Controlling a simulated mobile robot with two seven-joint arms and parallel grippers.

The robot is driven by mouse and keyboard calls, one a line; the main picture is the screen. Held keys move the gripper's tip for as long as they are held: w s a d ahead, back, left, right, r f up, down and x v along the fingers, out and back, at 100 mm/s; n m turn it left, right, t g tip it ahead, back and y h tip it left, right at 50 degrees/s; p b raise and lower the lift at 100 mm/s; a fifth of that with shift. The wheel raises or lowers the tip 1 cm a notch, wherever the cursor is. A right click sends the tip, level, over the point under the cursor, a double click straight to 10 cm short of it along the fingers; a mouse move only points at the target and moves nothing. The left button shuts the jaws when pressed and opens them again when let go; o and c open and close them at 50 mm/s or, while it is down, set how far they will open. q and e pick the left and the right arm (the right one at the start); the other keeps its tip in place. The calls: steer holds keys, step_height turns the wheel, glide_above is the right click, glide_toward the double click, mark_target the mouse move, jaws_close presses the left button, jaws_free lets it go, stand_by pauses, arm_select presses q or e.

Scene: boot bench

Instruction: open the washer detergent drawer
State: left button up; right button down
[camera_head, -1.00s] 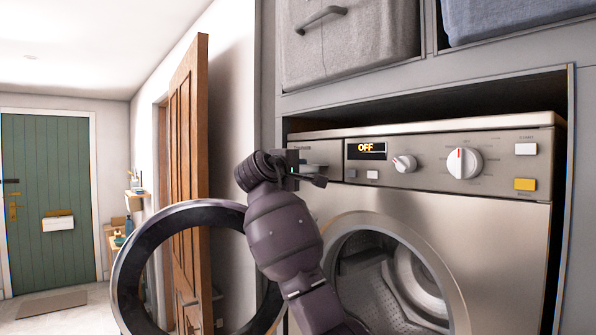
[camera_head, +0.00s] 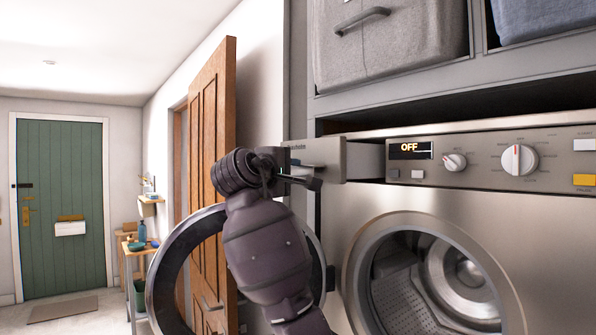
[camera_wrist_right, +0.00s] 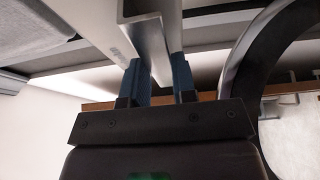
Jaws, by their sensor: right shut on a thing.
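The washer (camera_head: 430,215) stands at the right with its control panel showing OFF. Its detergent drawer (camera_head: 328,155) sticks out of the upper left of the front, with its side wall (camera_head: 365,160) showing between drawer front and panel. My right gripper (camera_head: 300,175) is at the drawer front's left part, its jaws partly hidden by my wrist. In the right wrist view the two blue fingers (camera_wrist_right: 162,80) are shut on the grey handle edge (camera_wrist_right: 150,45) of the drawer. My left gripper is not in view.
The round washer door (camera_head: 180,265) hangs wide open below and left of the drawer, behind my right arm. A shelf with a grey fabric bin (camera_head: 390,50) is above the washer. A wooden door (camera_head: 212,150) stands open at the left.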

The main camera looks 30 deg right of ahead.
steer(key=shift+s+a+f, duration=0.1)
steer(key=shift+a+f, duration=0.1)
steer(key=shift+a, duration=1.15)
steer(key=shift+s+a+f, duration=0.1)
steer(key=shift+a+f, duration=0.05)
steer(key=shift+a, duration=1.2)
steer(key=c, duration=1)
jaws_free()
steer(key=shift+d+r, duration=0.1)
steer(key=shift+d, duration=0.05)
steer(key=shift+r, duration=0.1)
steer(key=b+v, duration=0.2)
steer(key=v, duration=0.9)
steer(key=shift+w, duration=0.1)
